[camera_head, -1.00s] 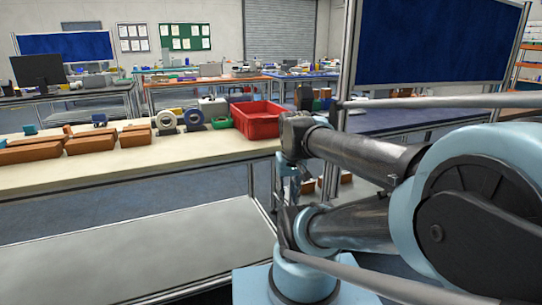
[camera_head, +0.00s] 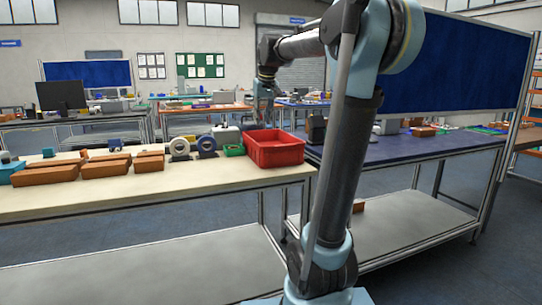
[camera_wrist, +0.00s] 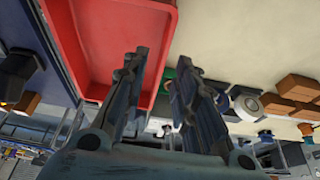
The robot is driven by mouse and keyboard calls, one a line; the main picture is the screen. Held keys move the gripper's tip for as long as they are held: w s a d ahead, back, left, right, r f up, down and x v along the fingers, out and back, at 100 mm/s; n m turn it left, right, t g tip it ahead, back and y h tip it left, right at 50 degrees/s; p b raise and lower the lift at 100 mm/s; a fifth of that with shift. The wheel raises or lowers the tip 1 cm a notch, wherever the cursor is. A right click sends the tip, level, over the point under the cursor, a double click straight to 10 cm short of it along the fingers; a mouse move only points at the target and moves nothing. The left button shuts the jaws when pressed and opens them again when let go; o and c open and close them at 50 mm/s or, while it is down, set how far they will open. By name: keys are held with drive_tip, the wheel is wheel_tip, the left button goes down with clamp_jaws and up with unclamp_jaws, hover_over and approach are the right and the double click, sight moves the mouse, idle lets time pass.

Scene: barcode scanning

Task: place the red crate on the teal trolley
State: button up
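The red crate (camera_head: 276,150) is an open-topped tray at the right end of the cream workbench. My gripper (camera_head: 265,112) hangs above and slightly behind the crate's left part in the head view. No teal trolley can be made out in these views.
The cream bench (camera_head: 200,188) also holds several brown boxes (camera_head: 108,168), tape rolls (camera_head: 207,146) and a green roll (camera_head: 233,150) close left of the crate. A blue-topped bench (camera_head: 400,147) stands right of it. A blue panel (camera_head: 460,65) rises behind that.

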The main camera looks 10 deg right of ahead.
approach(251, 139)
drive_tip(key=shift+x, duration=5)
drive_tip(key=shift+d, duration=0.1)
clamp_jaws()
